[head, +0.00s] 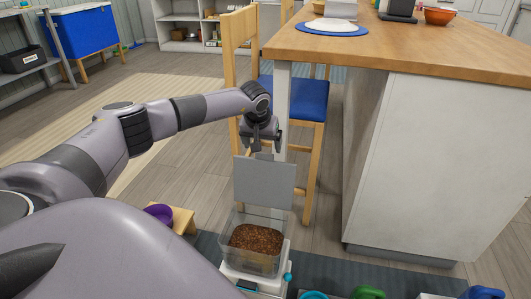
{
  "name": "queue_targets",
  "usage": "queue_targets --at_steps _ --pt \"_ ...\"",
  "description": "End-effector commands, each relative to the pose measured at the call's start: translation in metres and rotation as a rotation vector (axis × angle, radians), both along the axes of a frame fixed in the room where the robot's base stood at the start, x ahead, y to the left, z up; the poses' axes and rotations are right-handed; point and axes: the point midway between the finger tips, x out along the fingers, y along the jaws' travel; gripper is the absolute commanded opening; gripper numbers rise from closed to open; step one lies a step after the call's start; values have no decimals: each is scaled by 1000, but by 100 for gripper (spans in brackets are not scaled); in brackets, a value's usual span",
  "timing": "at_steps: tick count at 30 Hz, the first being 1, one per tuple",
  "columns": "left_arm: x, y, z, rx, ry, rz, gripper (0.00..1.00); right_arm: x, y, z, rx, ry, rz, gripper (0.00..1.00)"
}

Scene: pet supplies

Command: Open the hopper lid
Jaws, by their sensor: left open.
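The hopper (235,254) is a clear bin holding brown kibble (256,238), set on a white base at the bottom centre of the head view. Its grey lid (264,183) stands roughly upright at the back of the bin, so the kibble shows from above. My left gripper (263,150) is open at the top edge of the lid, its fingers pointing down. I cannot tell whether the fingers touch the lid. My right gripper is not in view.
A wooden chair (240,50) with a blue seat stands just behind the lid. A wood-topped counter (400,45) fills the right side. A purple bowl (160,213) on a small wooden stand (184,221) is left of the hopper. Coloured items lie at the bottom right.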

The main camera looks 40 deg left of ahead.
Motion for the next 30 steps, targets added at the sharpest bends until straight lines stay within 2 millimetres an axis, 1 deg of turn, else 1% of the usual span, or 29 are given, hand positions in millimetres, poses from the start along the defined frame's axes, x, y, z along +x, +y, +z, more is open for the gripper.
queue_targets --at_steps 1,3,6,9,14,22,23,24,26,27,29,30 --pt "3 1 -11 -1 2 1 89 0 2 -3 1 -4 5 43" --pt "6 3 -20 -2 1 2 89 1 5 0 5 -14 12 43" --pt "10 4 -29 -3 -1 0 89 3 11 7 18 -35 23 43" --pt "13 6 -36 -3 0 1 89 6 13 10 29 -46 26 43" --pt "15 7 -41 -4 -2 -1 89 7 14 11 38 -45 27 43" --pt "15 7 -42 -4 -2 0 89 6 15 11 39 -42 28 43" --pt "15 7 -42 -4 -2 0 80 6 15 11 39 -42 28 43" --pt "15 8 -42 -4 -2 0 67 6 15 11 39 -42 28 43" --pt "15 8 -41 -3 -2 1 47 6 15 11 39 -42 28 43" --pt "15 8 -41 -3 -2 1 34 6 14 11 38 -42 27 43" --pt "15 8 -41 -3 -2 1 14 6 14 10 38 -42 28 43" --pt "15 8 -41 -3 -2 1 9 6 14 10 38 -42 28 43"
